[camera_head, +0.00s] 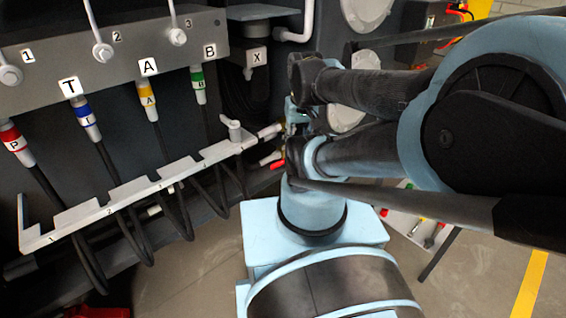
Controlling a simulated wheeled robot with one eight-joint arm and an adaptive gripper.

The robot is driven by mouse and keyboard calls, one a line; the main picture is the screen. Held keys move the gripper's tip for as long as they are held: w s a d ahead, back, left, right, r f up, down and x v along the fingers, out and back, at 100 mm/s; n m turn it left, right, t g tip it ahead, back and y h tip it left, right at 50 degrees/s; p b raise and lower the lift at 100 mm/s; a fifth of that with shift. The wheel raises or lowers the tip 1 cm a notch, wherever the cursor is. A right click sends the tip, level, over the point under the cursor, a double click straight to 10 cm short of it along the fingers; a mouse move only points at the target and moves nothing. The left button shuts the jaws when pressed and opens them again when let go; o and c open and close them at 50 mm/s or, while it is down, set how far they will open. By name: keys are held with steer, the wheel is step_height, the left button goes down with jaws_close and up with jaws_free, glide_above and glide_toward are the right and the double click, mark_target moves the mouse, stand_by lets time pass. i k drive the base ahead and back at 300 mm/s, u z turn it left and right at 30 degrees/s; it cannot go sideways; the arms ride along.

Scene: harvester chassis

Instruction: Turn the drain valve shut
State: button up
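A small red handle (278,164), which looks like the drain valve's lever, shows low at the right end of the white hose rack. Pale pipe fittings (270,131) with a brass-coloured part sit just above it. My arm links come in from the right and end close to the right of these fittings. A small light blue part of my arm shows beside them. My gripper's fingers cannot be made out behind the arm links, so I cannot tell whether they touch the valve. The lever's exact angle is too small to read.
Coloured hose couplings, including a red one (14,139) and a blue one (86,119), hang under a grey manifold (120,58) at the left. Black hoses loop below the white numbered rack (85,213). A tool table (418,228) stands at the right behind my arm.

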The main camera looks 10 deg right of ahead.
mark_target(277, 164)
steer(key=z, duration=0.8)
steer(key=k, duration=0.95)
steer(key=u, duration=0.6)
